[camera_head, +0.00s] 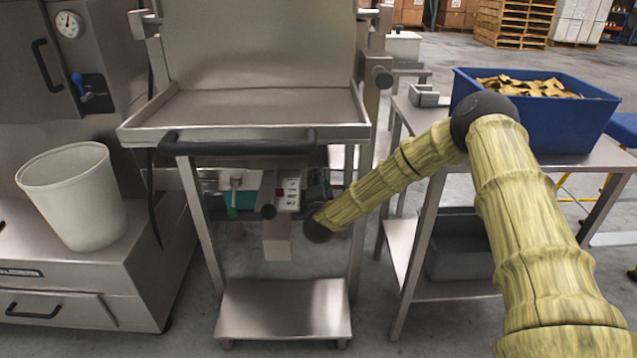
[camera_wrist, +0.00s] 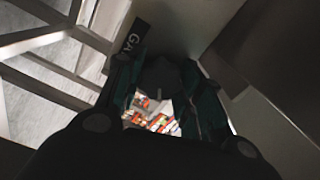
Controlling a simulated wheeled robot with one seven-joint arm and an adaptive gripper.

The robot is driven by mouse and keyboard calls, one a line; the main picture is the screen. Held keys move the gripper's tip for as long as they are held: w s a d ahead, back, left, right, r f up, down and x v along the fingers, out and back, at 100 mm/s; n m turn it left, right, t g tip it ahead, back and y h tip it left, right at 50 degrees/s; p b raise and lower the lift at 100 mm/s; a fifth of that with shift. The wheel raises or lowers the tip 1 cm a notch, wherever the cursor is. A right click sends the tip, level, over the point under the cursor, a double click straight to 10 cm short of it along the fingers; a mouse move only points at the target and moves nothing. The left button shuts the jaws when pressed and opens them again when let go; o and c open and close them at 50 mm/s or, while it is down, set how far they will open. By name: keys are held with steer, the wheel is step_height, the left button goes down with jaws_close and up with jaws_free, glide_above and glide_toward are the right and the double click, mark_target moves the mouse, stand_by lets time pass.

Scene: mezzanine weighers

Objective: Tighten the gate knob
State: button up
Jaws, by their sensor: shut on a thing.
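The gate knob (camera_wrist: 160,74) is a dark round knob with a pale mark, below a black label (camera_wrist: 132,38) whose visible letters start with "GA". In the wrist view my gripper (camera_wrist: 162,92) has its dark teal fingers on both sides of the knob and is shut on it. In the head view my arm reaches under the steel tray stand (camera_head: 240,131), and my gripper and the knob are hard to make out in the shadow there. The knob's turn cannot be judged.
A small unit with white and red parts (camera_head: 289,193) sits under the tray. A steel table (camera_head: 602,155) with a blue bin (camera_head: 555,122) of brown pieces stands right. A white bucket (camera_head: 76,198) stands left. Steel legs and a lower shelf (camera_head: 283,308) surround the reach.

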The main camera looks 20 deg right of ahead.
steer(key=shift+d, duration=0.25)
steer(key=o, duration=0.9)
steer(key=shift+s, duration=0.1)
steer(key=shift+o, duration=0.6)
steer(key=shift+a, duration=0.2)
steer(key=shift+s, duration=0.1)
steer(key=v, duration=1.1)
steer(key=shift+s, duration=0.3)
steer(key=shift+a, duration=0.15)
